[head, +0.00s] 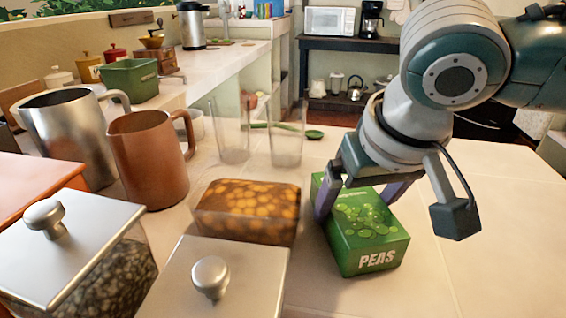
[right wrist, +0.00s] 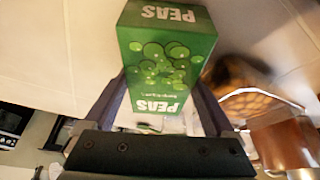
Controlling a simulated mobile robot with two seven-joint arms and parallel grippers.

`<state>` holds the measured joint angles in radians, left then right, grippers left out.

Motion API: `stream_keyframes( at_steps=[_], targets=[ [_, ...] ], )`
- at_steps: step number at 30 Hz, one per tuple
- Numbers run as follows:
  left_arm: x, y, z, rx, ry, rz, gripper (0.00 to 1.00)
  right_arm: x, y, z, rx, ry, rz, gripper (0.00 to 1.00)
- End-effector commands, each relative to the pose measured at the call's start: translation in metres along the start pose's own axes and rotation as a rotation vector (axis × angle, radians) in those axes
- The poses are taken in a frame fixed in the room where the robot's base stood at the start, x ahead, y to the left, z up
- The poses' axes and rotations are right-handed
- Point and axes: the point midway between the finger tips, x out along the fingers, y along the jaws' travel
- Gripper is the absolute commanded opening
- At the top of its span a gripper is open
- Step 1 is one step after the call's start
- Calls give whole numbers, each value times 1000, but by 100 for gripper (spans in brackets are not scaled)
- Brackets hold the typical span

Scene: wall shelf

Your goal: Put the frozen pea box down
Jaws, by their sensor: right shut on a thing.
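The frozen pea box (head: 368,240) is green with white "PEAS" lettering and lies flat at the tiled counter, right of a brown loaf-like block. My right gripper (head: 360,196) is shut on it from above, one finger on each side. In the right wrist view the pea box (right wrist: 165,55) sits between the two fingers of the right gripper (right wrist: 160,95). Whether its underside touches the counter I cannot tell for sure. My left gripper is in neither view.
Left of the box stand the brown block (head: 248,210), a copper pitcher (head: 148,160), a steel pitcher (head: 68,140) and lidded containers (head: 75,240). Clear glasses (head: 286,140) and a green spoon (head: 314,134) are behind. The counter (head: 490,270) is bare to the right.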

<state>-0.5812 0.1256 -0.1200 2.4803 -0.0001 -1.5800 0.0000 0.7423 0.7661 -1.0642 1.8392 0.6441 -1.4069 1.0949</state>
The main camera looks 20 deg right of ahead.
Motion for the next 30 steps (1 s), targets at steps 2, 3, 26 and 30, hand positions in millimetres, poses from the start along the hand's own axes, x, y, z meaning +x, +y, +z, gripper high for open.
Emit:
stream_keyframes(
  at_steps=[2,3,26,30],
  targets=[
    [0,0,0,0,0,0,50,-1,0,-1,0,2,-1,12],
    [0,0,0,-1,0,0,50,0,0,0,0,2,-1,12],
    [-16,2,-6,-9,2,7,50,-57,0,-2,0,2,-2,100],
    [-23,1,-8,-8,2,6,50,-88,0,-3,0,3,-2,100]
  ],
)
